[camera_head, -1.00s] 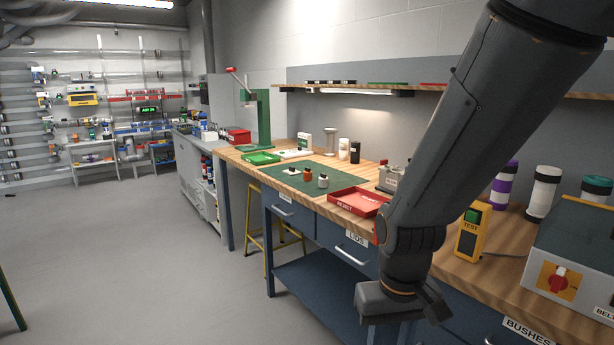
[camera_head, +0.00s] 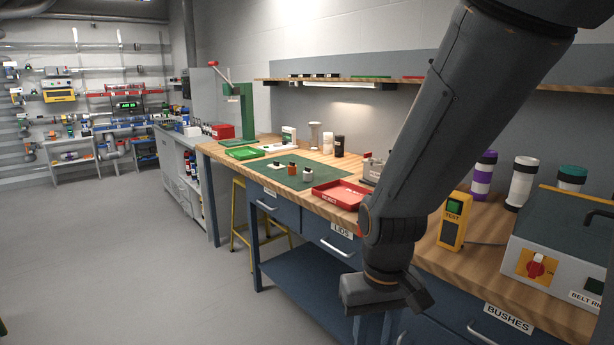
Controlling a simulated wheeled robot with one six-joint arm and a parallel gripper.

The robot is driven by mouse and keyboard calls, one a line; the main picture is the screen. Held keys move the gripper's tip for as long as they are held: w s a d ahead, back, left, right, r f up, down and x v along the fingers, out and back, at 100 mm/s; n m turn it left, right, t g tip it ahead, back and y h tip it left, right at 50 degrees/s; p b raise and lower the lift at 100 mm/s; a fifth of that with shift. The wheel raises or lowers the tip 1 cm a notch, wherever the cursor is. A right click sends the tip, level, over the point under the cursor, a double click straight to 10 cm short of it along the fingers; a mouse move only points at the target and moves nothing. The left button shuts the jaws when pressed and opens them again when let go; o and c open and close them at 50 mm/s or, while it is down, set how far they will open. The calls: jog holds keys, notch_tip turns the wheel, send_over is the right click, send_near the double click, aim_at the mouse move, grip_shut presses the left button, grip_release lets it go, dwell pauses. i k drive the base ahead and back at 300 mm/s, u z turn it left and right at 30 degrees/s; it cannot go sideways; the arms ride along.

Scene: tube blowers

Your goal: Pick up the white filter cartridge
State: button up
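Several small things could be the white filter cartridge; I cannot tell which. On the green mat (camera_head: 325,180) stand a small white-bodied container with a dark top (camera_head: 307,175), an orange one with a dark top (camera_head: 292,170) and a low white piece (camera_head: 276,165). Behind the mat, a white cylinder with a dark band (camera_head: 327,144) stands beside a black cylinder (camera_head: 339,147). My gripper (camera_head: 388,300) hangs in front of the bench's drawers, right of and nearer than the mat, apart from these things. Its fingers are dark and their opening is unclear.
A red reject tray (camera_head: 343,193) lies at the bench's front edge. A yellow tester (camera_head: 453,222), a grey machine (camera_head: 570,245) and tall banded canisters (camera_head: 484,175) stand to the right. A yellow stool (camera_head: 238,215) is under the bench. The floor at left (camera_head: 120,260) is clear.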

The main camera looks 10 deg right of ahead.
aim_at(307, 173)
jog(key=u, duration=0.45)
jog(key=i, duration=0.6)
jog(key=u, duration=0.8)
jog(key=i, duration=0.95)
jog(key=z, duration=0.45)
jog(key=i, duration=0.8)
jog(key=z, duration=0.7)
